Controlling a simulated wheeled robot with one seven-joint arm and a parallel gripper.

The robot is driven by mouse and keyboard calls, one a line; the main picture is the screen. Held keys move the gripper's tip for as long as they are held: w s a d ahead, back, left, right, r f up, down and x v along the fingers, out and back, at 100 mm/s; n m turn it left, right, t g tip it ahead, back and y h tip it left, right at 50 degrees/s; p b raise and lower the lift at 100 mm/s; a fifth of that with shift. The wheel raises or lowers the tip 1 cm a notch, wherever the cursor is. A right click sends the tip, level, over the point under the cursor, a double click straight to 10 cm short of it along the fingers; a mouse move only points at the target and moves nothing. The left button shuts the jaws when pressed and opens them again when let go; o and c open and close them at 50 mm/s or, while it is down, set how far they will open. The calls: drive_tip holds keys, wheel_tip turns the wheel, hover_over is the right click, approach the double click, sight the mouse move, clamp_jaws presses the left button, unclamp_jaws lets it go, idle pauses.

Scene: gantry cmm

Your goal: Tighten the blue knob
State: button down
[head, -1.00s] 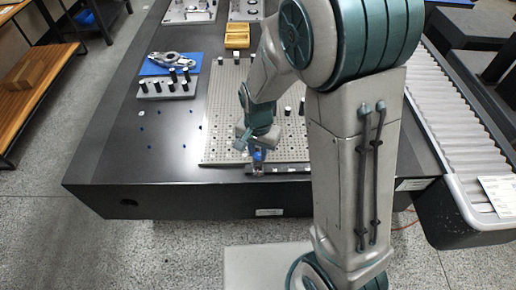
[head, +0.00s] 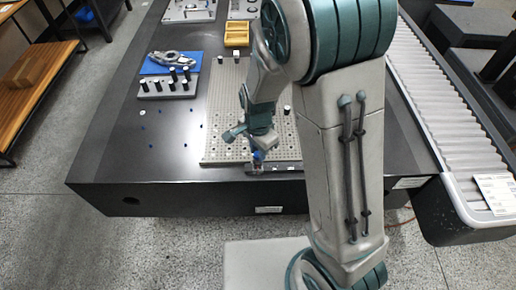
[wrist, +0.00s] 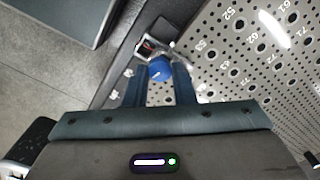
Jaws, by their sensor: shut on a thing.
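The blue knob (wrist: 160,69) sits between the two fingers of my gripper (wrist: 158,78) in the wrist view, at the edge of the perforated plate (wrist: 235,50). A small white mark shows on the knob's top. My gripper is shut on it. In the head view the knob (head: 258,155) is a small blue spot just below my gripper (head: 256,150), at the plate's front edge. A small metal fitting (wrist: 150,48) is beside the knob in the wrist view. My fingers partly hide the knob's sides.
The plate lies on a dark granite table (head: 120,165). At the left are a blue mat with a metal part (head: 172,60) and a block with black posts (head: 168,88). A yellow tray (head: 236,34) stands at the back. A roller conveyor (head: 445,110) runs along the right.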

sight(257, 154)
drive_tip(key=c, duration=1.2)
unclamp_jaws()
drive_tip(key=shift+a, duration=0.1)
wheel_tip(257, 154, up, 14)
drive_tip(key=p, duration=0.1)
drive_tip(key=shift+f, duration=0.15)
